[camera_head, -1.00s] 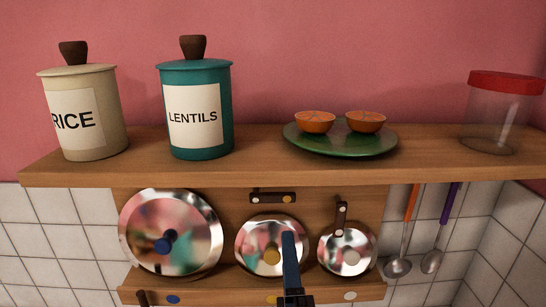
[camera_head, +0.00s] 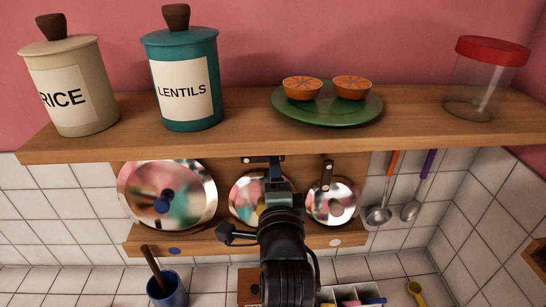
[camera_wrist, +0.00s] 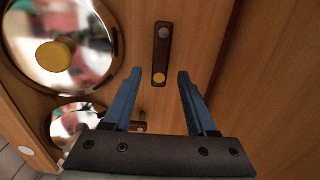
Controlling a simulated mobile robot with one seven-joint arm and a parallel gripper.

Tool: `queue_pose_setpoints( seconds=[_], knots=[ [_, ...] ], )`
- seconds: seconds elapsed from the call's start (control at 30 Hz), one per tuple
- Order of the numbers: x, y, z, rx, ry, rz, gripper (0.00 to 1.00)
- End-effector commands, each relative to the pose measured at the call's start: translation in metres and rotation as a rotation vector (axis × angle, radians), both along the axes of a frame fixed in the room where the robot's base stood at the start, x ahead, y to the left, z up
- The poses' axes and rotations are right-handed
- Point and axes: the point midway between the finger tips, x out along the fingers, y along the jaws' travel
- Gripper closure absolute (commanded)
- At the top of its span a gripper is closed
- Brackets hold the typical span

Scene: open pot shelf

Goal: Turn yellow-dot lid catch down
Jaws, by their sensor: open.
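The yellow-dot catch (camera_wrist: 161,56) is a short dark bar on the wooden back panel, with a grey pivot at one end and a yellow dot at the other. In the head view the catch (camera_head: 254,160) lies level under the shelf, above the yellow-knob lid (camera_head: 243,192), its right end hidden by my gripper. That shiny lid (camera_wrist: 85,30) is left of the catch in the wrist view. My gripper (camera_wrist: 159,72) is open, with one blue finger on each side of the catch's yellow-dot end in the picture. Contact cannot be told.
A blue-knob lid (camera_head: 170,195) stands left, a smaller lid (camera_head: 330,202) right with its catch (camera_head: 326,174) upright. The shelf (camera_head: 240,133) above carries canisters, a green plate and a jar. Ladles (camera_head: 379,215) hang at right. A blue cup (camera_head: 167,292) stands below.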

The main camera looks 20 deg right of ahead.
Motion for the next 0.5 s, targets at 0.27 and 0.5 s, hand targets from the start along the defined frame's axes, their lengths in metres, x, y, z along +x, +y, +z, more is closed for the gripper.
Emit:
queue_pose_setpoints(
  seconds=[0.27,0.5],
  knots=[
    [0.0141,-0.0034,0.0003,0.000,-0.001,-0.001,0.43],
    [0.0144,-0.0032,-0.0001,0.000,-0.001,0.000,0.43]
  ],
)
